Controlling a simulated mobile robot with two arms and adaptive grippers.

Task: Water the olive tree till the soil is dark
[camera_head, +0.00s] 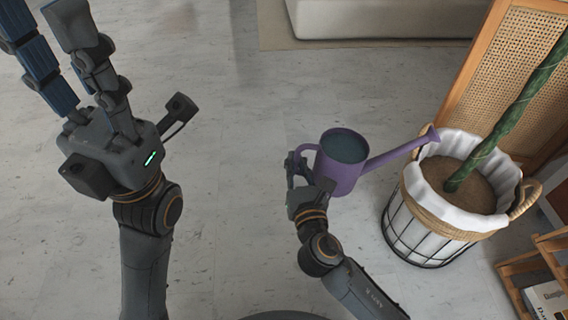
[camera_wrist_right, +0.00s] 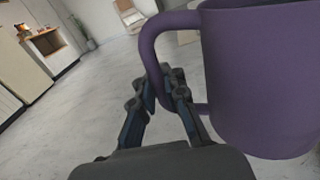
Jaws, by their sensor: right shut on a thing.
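A purple watering can (camera_head: 341,172) with water showing inside is held in my right gripper (camera_head: 298,165), which is shut on its handle. The handle also shows between the fingers of the right gripper (camera_wrist_right: 168,92) in the right wrist view, with the can's body (camera_wrist_right: 262,75) to the right. The can's spout reaches right, its tip over the rim of the basket planter (camera_head: 437,205). The olive tree's green trunk (camera_head: 508,122) rises from brown soil (camera_head: 462,186) inside the white liner. My left gripper (camera_head: 55,60) is raised at upper left, its fingers apart and empty.
A cane-panelled wooden screen (camera_head: 505,75) stands behind the planter. A wooden rack with magazines (camera_head: 548,298) is at the lower right. A pale sofa or bench base (camera_head: 380,18) is at the top. The grey floor (camera_head: 240,120) between my arms is clear.

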